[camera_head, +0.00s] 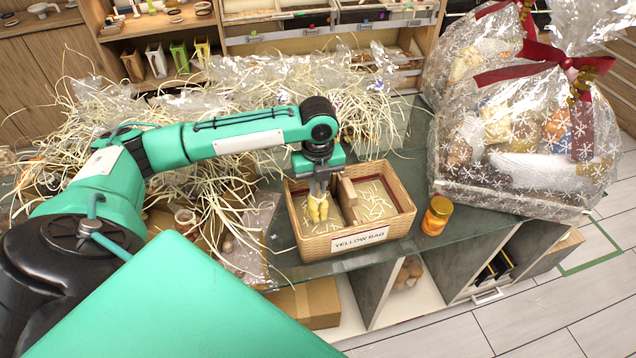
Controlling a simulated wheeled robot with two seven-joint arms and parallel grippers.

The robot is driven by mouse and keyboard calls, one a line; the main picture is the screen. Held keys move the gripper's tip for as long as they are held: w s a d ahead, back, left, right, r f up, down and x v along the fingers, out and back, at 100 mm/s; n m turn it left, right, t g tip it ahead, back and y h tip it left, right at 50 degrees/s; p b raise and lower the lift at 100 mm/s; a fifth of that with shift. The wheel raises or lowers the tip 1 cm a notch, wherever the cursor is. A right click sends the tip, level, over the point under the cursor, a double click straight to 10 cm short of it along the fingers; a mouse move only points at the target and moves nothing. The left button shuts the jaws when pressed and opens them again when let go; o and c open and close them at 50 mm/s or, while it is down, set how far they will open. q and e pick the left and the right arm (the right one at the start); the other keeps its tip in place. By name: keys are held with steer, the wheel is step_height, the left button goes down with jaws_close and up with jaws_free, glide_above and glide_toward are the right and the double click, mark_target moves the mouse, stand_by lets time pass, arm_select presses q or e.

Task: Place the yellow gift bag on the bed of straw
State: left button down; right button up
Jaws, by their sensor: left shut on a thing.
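A wicker box labelled "YELLOW BAG" (359,240) stands on the glass counter in front of me. A divider splits it into two compartments, and pale straw (374,200) shows in the right one. My left gripper (318,192) points down over the left compartment and is shut on a small yellow bag (317,209). The bag is upright, inside or just above the left compartment; I cannot tell if it touches the bottom. The gripper partly hides its top. My right gripper is not in view.
An orange jar (437,215) stands right of the box. Wrapped hampers with red ribbons (530,130) fill the right side. Loose straw (200,150) heaps behind and left. A clear bag (250,240) lies left of the box.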

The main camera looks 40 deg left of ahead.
arm_select(q)
steer(key=c, duration=1.5)
jaws_free()
steer(key=shift+o, duration=0.2)
step_height(320, 180, up, 12)
steer(key=b, duration=0.2)
